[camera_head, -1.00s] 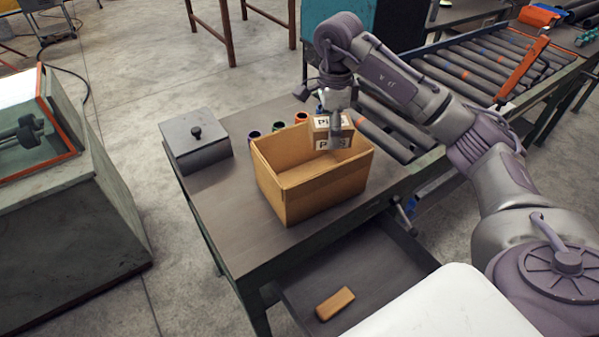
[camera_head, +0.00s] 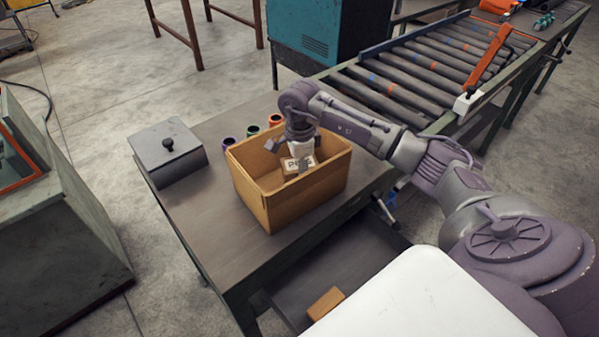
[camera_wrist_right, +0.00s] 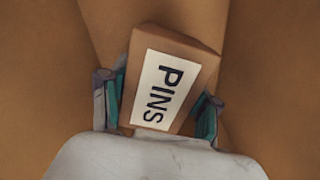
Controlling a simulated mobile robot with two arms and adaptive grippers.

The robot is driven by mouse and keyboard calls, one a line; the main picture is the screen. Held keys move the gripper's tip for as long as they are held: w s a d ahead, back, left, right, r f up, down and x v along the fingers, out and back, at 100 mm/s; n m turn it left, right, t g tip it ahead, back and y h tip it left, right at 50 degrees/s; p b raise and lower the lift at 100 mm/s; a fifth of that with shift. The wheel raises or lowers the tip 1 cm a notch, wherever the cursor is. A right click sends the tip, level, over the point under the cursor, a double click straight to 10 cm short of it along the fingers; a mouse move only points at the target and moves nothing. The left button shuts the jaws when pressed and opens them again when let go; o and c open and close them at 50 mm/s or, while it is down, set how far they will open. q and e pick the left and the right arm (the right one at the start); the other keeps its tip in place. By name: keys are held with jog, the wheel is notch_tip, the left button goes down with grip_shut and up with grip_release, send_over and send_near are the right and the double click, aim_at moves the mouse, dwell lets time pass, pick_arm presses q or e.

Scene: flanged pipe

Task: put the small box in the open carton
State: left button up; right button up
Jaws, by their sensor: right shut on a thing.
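The open carton (camera_head: 292,208) stands on the grey table, its top open. The small box (camera_head: 287,164), brown with a white label, is inside the carton's walls. My right gripper (camera_head: 301,168) reaches down into the carton and is shut on the small box. In the right wrist view the small box (camera_wrist_right: 176,80) shows its label "PINS" between the two fingers (camera_wrist_right: 160,108), with the carton's brown walls (camera_wrist_right: 270,70) around it. Whether the box touches the carton's floor cannot be told. My left gripper is not in view.
A grey lidded box (camera_head: 168,153) stands left of the carton. Several small coloured cups (camera_head: 252,131) stand behind it. An open drawer (camera_head: 335,262) below the table holds a brown block (camera_head: 325,303). A roller conveyor (camera_head: 400,85) lies at the back right.

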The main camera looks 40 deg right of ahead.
jog(key=shift+f, duration=0.95)
jog(key=shift+f, duration=0.1)
jog(key=o, duration=1.4)
jog(key=shift+o, duration=0.2)
jog(key=shift+r, duration=0.35)
notch_tip(320, 180, up, 11)
jog(key=b, duration=0.3)
jog(key=shift+f, duration=0.2)
jog(key=shift+r, duration=0.45)
